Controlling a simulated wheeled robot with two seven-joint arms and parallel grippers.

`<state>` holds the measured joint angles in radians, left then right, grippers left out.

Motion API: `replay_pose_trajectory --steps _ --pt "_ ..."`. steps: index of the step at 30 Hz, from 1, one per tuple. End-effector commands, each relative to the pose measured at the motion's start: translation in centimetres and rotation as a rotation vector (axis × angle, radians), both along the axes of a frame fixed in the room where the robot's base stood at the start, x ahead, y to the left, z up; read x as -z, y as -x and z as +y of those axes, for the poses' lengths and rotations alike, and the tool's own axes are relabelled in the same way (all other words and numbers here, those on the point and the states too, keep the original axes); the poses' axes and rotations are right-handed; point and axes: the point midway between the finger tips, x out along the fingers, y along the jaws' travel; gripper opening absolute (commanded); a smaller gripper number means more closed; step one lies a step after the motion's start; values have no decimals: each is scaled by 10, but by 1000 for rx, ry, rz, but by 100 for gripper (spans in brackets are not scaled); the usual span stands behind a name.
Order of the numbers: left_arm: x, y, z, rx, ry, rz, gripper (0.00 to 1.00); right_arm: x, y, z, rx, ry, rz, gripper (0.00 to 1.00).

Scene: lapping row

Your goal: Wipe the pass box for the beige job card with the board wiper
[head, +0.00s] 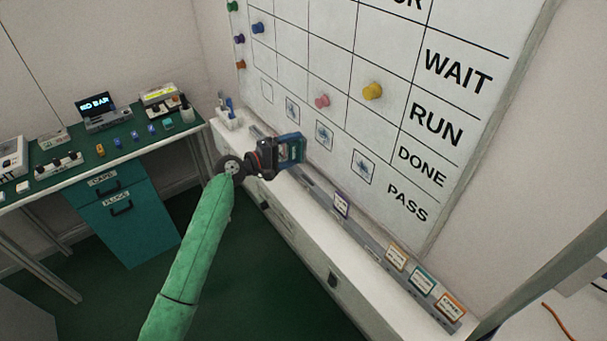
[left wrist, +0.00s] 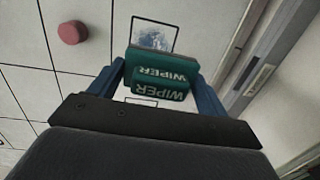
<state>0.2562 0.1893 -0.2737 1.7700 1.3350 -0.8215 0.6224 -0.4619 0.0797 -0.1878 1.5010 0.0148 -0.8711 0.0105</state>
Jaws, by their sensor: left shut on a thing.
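My left gripper (head: 277,154) is shut on the board wiper (head: 293,149), a teal block lettered WIPER that also shows between the blue fingers in the left wrist view (left wrist: 160,73). The wiper is in front of the lower board; contact cannot be told. In the PASS row, three boxes hold dark blue scribbles: one (head: 292,110), a second (head: 324,135) and a third (head: 363,166). The far-left box (head: 266,91) looks clean. A tan-bordered card (head: 396,257), perhaps the beige job card, stands on the ledge. My right gripper is out of view.
Pink (head: 322,101) and yellow (head: 372,91) magnets sit on the board (head: 400,60). A green-topped bench (head: 80,172) with devices stands at left. Green floor lies between.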

Motion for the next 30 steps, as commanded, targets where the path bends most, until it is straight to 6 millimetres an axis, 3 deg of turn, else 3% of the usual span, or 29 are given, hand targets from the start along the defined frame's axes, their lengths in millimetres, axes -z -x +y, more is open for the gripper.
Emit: replay_pose_trajectory --steps 4,10,17,30 --pt "-4 -15 15 -64 46 -28 59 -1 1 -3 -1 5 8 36" --pt "-5 -21 18 -86 59 -39 59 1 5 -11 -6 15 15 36" --pt "-5 -28 7 -85 58 -40 59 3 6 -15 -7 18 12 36" --pt "-5 -50 -25 -83 57 -38 59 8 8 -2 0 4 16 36"
